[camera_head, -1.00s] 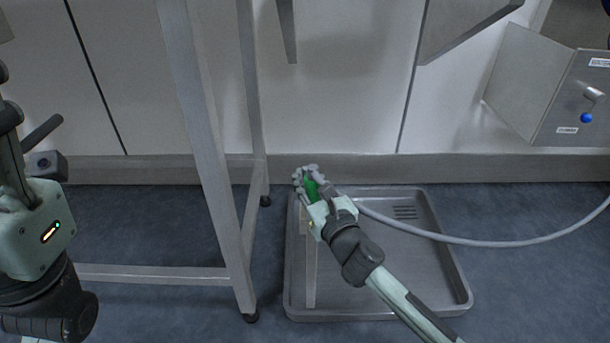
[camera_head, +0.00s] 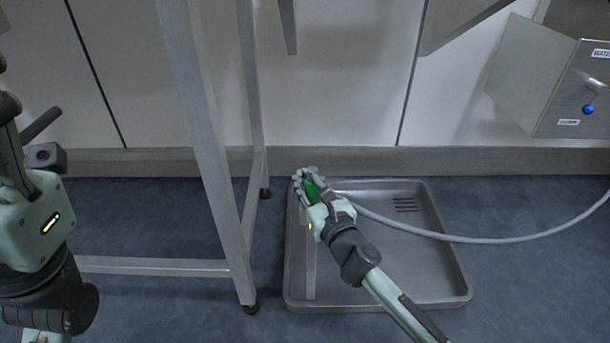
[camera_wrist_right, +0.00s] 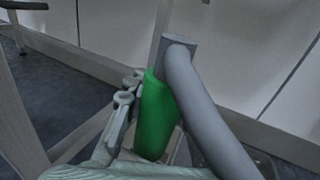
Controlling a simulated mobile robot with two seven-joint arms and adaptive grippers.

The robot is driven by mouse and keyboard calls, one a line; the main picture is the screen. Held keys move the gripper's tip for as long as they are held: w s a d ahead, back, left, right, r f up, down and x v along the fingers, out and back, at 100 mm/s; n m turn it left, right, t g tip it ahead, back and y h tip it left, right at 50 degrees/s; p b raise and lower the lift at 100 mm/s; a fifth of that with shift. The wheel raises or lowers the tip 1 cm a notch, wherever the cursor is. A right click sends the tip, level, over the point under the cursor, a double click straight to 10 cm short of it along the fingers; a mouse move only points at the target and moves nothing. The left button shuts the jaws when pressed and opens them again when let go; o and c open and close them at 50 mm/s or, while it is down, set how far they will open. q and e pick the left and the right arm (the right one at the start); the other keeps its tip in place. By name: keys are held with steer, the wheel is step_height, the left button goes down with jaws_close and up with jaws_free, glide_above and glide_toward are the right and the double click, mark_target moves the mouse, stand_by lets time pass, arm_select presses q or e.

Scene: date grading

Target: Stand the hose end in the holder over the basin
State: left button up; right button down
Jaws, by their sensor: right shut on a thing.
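My right gripper (camera_head: 306,178) is shut on the green hose end (camera_head: 312,189), above the back left part of the grey basin (camera_head: 462,290). The green hose end also shows in the right wrist view (camera_wrist_right: 157,115), roughly upright and slightly tilted, with the fingers at its left. The grey hose (camera_wrist_right: 205,110) bends over from its top. A pale upright post (camera_head: 311,265), seemingly the holder, stands in the basin below the gripper. Its top is hidden, so I cannot tell whether the hose end touches it. My left gripper (camera_head: 20,125) is at the left edge, partly cut off.
The hose (camera_head: 480,240) runs off in a curve to the right edge. A metal table frame (camera_head: 215,150) stands left of the basin. A steel box with a blue-knobbed lever (camera_head: 588,108) is at the upper right. The dark floor right of the basin is clear apart from the hose.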

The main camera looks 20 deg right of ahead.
steer(key=shift+f, duration=0.1)
steer(key=c, duration=1.2)
jaws_free()
steer(key=shift+f, duration=0.1)
steer(key=s, duration=0.4)
steer(key=s+d, duration=0.1)
steer(key=s, duration=0.7)
steer(key=shift+d, duration=0.15)
